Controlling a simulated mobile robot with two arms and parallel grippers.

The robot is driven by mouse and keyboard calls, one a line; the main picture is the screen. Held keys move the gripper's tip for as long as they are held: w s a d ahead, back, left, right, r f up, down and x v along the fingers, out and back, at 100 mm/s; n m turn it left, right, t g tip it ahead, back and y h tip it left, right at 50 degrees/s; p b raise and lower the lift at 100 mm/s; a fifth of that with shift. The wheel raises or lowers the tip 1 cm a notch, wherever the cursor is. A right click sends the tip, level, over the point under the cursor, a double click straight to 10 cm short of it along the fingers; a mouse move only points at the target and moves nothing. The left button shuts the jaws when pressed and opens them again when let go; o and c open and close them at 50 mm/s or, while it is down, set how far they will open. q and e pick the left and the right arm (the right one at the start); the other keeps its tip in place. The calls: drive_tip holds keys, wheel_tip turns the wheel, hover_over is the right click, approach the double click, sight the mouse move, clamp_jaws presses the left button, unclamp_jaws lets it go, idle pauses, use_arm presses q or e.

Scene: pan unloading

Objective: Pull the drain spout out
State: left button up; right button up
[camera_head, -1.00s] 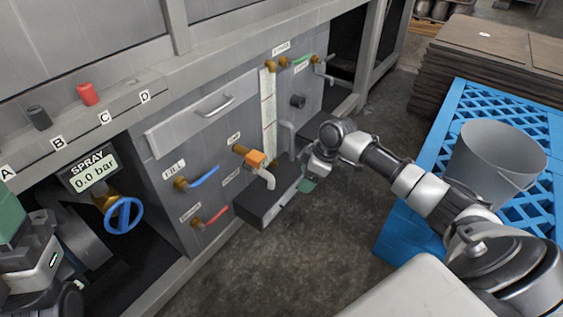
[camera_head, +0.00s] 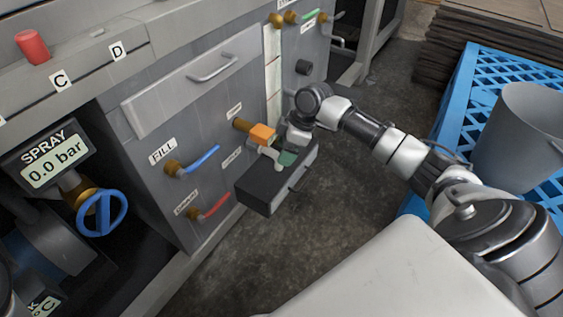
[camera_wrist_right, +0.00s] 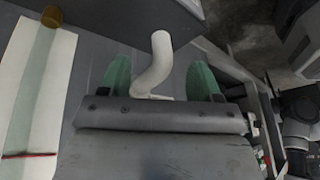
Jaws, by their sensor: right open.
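The drain spout (camera_head: 268,156) is a pale curved pipe below an orange block (camera_head: 262,133) on the grey machine front. In the right wrist view the spout (camera_wrist_right: 154,68) stands between my two green fingertips, with a visible gap on each side. My right gripper (camera_head: 284,157) is open around the spout, and its fingers partly hide it in the head view. The wrist view also shows the open right gripper (camera_wrist_right: 160,80). I cannot see my left gripper's jaws.
A blue-handled valve (camera_head: 198,160) and red-handled valve (camera_head: 213,208) are to the left. A grey bucket (camera_head: 520,135) stands on a blue pallet (camera_head: 461,100) at right. The floor (camera_head: 260,255) between is clear.

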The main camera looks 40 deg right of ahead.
drive_tip(key=shift+b+x, duration=0.6)
drive_tip(key=shift+x, duration=1.05)
drive_tip(key=shift+r, duration=0.1)
drive_tip(key=c, duration=1.1)
